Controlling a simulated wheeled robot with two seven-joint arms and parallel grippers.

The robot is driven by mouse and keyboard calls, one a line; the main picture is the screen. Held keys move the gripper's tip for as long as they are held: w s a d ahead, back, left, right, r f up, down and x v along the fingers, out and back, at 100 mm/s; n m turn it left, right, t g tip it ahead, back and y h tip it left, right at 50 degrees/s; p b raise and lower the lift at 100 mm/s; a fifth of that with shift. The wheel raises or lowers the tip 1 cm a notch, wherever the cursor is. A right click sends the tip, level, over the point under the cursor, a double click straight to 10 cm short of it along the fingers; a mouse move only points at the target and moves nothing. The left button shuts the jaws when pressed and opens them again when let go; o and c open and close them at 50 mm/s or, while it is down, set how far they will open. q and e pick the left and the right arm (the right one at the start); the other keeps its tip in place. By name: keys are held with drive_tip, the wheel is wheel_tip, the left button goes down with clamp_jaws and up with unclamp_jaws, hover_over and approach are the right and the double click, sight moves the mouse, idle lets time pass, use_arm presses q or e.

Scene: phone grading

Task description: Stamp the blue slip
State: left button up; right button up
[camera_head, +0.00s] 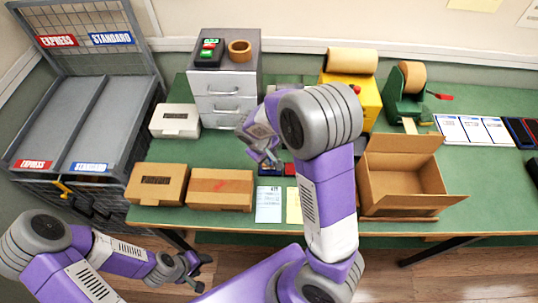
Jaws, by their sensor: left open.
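The pale blue slip (268,205) lies flat near the front edge of the green table, printed side up. A yellow slip (293,207) lies just right of it, partly hidden by my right arm. Behind the slips are a small dark blue item (270,169) and a red item (290,170); I cannot tell whether either is a stamp or a pad. My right gripper (263,153) is above the table, behind the blue slip; its fingertips are too unclear to read. My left gripper (193,270) is open, low in front of the table and apart from the slips.
Two brown boxes (220,189) lie left of the slips; an open carton (404,181) stands right. Grey drawers (225,92), a white box (175,121), a yellow machine (368,98) and a green tape dispenser (405,100) stand behind. Sorting trays (90,117) are far left.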

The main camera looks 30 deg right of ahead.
drive_tip(key=shift+f+b, duration=0.6)
idle(1.7)
drive_tip(key=shift+r, duration=0.1)
drive_tip(key=shift+r+p, duration=2.7)
drive_tip(key=shift+r, duration=0.8)
drive_tip(key=shift+f, duration=0.1)
